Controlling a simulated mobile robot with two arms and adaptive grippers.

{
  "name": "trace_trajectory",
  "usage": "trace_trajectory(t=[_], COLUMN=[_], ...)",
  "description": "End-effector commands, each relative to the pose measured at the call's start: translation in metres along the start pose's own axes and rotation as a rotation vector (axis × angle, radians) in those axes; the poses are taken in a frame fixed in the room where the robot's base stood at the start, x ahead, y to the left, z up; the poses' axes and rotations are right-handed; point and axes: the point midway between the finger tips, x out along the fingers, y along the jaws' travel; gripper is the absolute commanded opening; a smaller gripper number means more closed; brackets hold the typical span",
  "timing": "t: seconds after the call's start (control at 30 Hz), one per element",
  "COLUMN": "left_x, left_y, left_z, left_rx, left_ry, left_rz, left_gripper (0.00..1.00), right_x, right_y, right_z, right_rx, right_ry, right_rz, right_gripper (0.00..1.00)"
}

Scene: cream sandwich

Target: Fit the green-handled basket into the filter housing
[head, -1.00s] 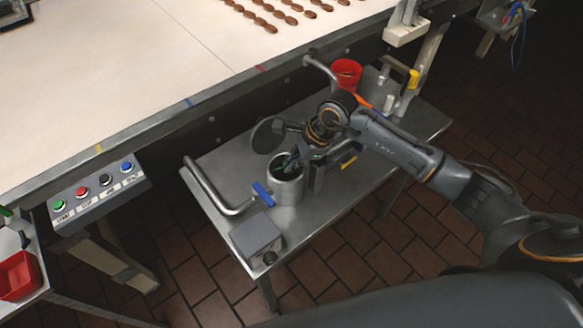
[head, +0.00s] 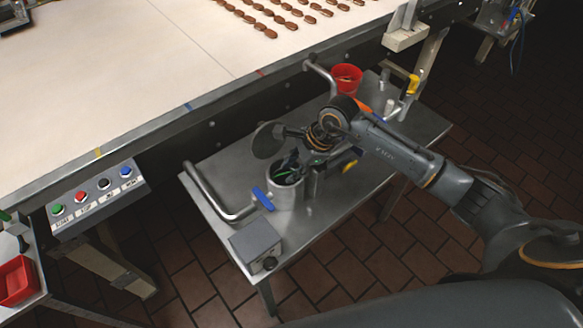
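The filter housing (head: 284,196) is a grey metal cylinder with an open top on the small steel table. A blue valve handle (head: 263,199) sits at its left side on a pipe. A dark round lid (head: 267,140) stands raised behind the housing. My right gripper (head: 296,166) is at the housing's mouth, coming from the right. A bit of green, likely the basket's handle (head: 291,160), shows at the fingers. The basket's body is not clearly visible, and how deep it sits in the housing cannot be told. The fingers are small and dark. My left gripper is not in view.
The steel table (head: 330,225) also bears a grey box with a knob (head: 256,245), a red container (head: 346,78) and a yellow-handled tool (head: 412,84). A conveyor (head: 130,75) with brown biscuits runs behind. A button panel (head: 95,196) hangs at left.

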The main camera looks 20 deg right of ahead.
Motion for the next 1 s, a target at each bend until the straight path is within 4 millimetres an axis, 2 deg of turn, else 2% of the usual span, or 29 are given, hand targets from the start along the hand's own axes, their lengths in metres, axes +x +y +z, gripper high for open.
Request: trace_trajectory(t=[0.3,0.5,0.7,1.0], left_x=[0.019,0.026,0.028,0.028], left_y=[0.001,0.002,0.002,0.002], left_z=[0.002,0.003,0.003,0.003], left_rx=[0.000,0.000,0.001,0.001], left_ry=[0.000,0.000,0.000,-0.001], left_rz=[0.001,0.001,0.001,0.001], left_gripper=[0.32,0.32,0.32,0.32], right_x=[-0.065,-0.100,-0.115,-0.116], right_y=[-0.001,-0.001,0.000,0.000], right_z=[-0.003,-0.002,-0.001,-0.001], right_rx=[-0.003,-0.001,-0.001,-0.001], right_ry=[0.003,0.002,0.001,0.001], right_rz=[-0.009,-0.006,-0.003,-0.003], right_gripper=[0.28,0.28,0.28,0.28])
